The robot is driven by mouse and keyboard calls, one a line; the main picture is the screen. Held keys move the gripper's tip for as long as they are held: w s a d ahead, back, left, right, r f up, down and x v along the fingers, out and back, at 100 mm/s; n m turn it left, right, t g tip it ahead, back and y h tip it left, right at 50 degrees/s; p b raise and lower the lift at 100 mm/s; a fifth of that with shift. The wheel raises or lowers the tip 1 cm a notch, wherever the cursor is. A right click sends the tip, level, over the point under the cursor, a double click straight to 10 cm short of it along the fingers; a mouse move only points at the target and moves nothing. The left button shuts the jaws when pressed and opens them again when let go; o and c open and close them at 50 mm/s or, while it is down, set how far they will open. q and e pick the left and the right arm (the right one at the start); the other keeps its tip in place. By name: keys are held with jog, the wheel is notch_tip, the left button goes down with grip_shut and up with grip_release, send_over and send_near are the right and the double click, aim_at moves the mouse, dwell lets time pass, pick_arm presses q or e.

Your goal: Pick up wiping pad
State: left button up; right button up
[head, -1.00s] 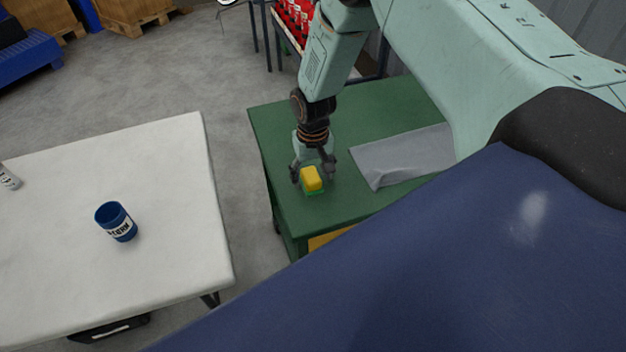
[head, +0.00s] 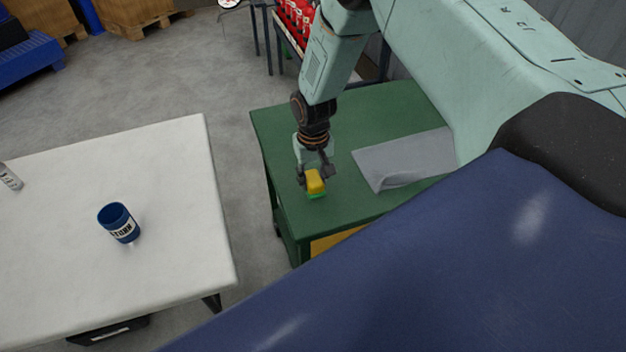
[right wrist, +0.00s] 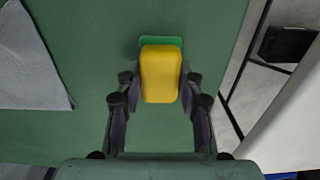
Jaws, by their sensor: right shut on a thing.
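The wiping pad (head: 315,183) is a small yellow block with a green layer beneath it, at the green table (head: 290,190). In the right wrist view the pad (right wrist: 160,75) sits between the fingers, its green edge showing at the far end. My right gripper (head: 316,174) reaches down from above and is shut on the pad; it also shows in the right wrist view (right wrist: 158,92). I cannot tell whether the pad still touches the table top. My left gripper is not in view.
A grey cloth (head: 405,158) lies on the green table right of the pad; it also shows in the right wrist view (right wrist: 28,60). A white table (head: 160,170) at the left holds a blue labelled cup (head: 119,223) and a small can (head: 9,177). Red items (head: 296,18) stand on a rack behind.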

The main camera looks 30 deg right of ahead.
aim_at(313, 177)
notch_tip(313, 177, up, 9)
jog(key=shift+r+p, duration=0.15)
jog(key=shift+p, duration=0.45)
jog(key=shift+d+r, duration=0.1)
jog(key=shift+r, duration=0.2)
jog(key=s+a+r+n+b, duration=0.1)
jog(key=s+a+r+b, duration=0.1)
jog(key=a, duration=0.4)
jog(key=s+a+r+n+b, duration=0.1)
jog(key=s+a+r+b, duration=0.1)
jog(key=s+a+b, duration=0.3)
jog(key=shift+s+a+r+n, duration=0.2)
jog(key=shift+a+r+n, duration=0.15)
jog(key=shift+a, duration=0.6)
